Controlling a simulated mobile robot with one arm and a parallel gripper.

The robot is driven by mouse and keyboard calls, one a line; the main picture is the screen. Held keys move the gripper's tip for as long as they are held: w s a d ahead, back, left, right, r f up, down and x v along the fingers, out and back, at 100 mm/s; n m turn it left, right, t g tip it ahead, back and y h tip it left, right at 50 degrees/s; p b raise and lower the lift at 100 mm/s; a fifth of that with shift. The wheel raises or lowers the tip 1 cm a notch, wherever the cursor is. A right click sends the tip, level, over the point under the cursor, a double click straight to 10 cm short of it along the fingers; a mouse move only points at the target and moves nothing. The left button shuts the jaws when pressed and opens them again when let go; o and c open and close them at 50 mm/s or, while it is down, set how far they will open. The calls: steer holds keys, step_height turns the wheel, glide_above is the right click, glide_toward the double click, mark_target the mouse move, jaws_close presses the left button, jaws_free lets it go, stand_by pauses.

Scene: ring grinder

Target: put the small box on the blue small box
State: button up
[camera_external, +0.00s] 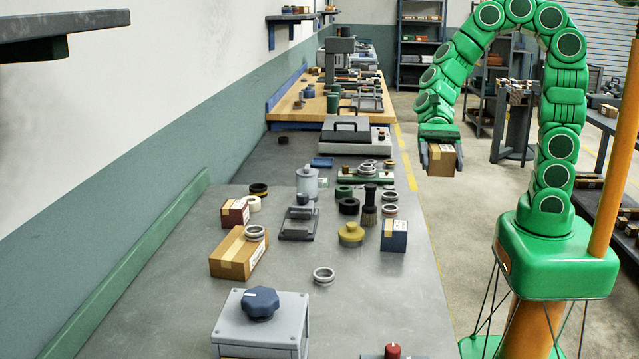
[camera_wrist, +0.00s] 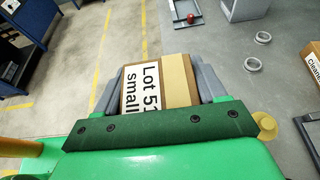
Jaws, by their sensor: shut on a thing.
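A small brown cardboard box (camera_external: 444,161) is held up in the air by my gripper (camera_external: 438,148), beyond the right edge of the long grey bench. In the wrist view my gripper (camera_wrist: 158,86) has a grey finger on either side of the small box (camera_wrist: 176,82), whose label reads "Lot 51" and "small".
Near the blue box stand a yellow-lidded pot (camera_external: 351,235), a dark brush (camera_external: 369,212) and several rings. A long cardboard box (camera_external: 238,254) with a ring on it and a dark red box (camera_external: 235,213) lie left. A grey unit with a blue knob (camera_external: 260,303) stands in front.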

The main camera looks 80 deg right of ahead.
steer(key=s+d, duration=0.4)
glide_above(396, 228)
steer(key=s, duration=0.2)
steer(key=f, duration=0.8)
steer(key=shift+w+d+f, duration=0.1)
steer(key=shift+w+f, duration=0.15)
steer(key=shift+f, duration=0.05)
steer(key=shift+w+a+f, duration=0.15)
steer(key=shift+w+f, duration=0.25)
steer(key=shift+f, duration=0.1)
steer(key=shift+w+a+f, duration=0.15)
steer(key=shift+w+f, duration=0.25)
steer(key=shift+f, duration=1.6)
steer(key=o, duration=1.3)
steer(key=shift+f, duration=0.1)
